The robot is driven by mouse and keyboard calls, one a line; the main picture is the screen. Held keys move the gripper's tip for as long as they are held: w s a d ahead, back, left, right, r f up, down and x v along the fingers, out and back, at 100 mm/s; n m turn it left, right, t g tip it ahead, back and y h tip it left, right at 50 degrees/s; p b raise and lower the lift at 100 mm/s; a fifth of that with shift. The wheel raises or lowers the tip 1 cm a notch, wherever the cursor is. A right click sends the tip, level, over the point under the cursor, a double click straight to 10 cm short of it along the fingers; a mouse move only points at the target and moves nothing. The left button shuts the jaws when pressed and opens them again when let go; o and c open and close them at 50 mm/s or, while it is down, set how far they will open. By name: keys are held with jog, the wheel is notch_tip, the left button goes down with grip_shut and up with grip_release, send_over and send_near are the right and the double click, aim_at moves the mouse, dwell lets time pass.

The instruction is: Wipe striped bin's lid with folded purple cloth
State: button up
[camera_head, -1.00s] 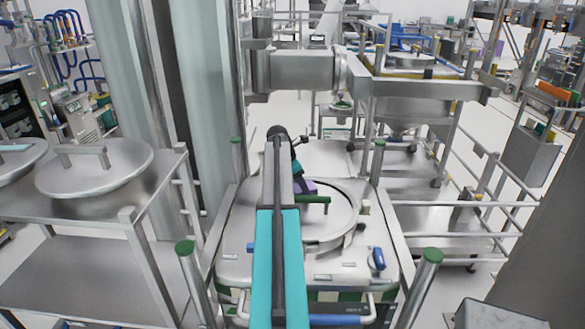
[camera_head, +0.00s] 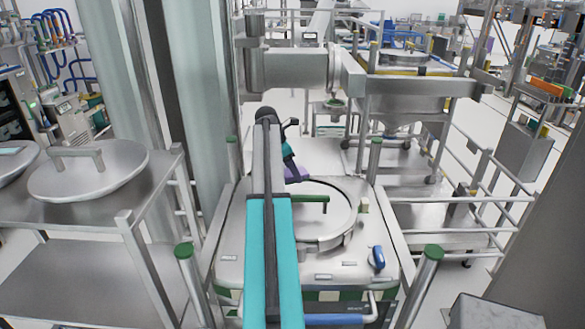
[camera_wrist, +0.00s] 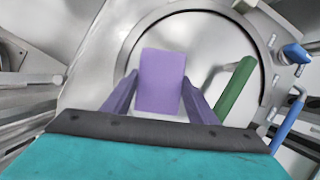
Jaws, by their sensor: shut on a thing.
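The striped bin (camera_head: 232,235) stands in front of me in the head view, with green and white stripes low on its near side. Its round grey lid (camera_head: 335,199) is set in the top and carries a green handle (camera_head: 312,198). The lid (camera_wrist: 213,47) and green handle (camera_wrist: 236,90) also show in the wrist view. My gripper (camera_wrist: 161,92) is shut on the folded purple cloth (camera_wrist: 161,75), a flat block between the two fingers. In the head view the cloth (camera_head: 298,174) is at the lid's far edge, partly hidden by my arm. I cannot tell whether it touches.
A blue handle (camera_head: 377,257) sits on the bin top at right. Green-capped posts (camera_head: 433,252) stand around the bin. A steel table (camera_head: 70,225) with round lids is at left. A steel frame with shelves (camera_head: 440,210) stands at right.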

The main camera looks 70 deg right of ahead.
jog(key=shift+r, duration=0.9)
jog(key=shift+w, duration=0.15)
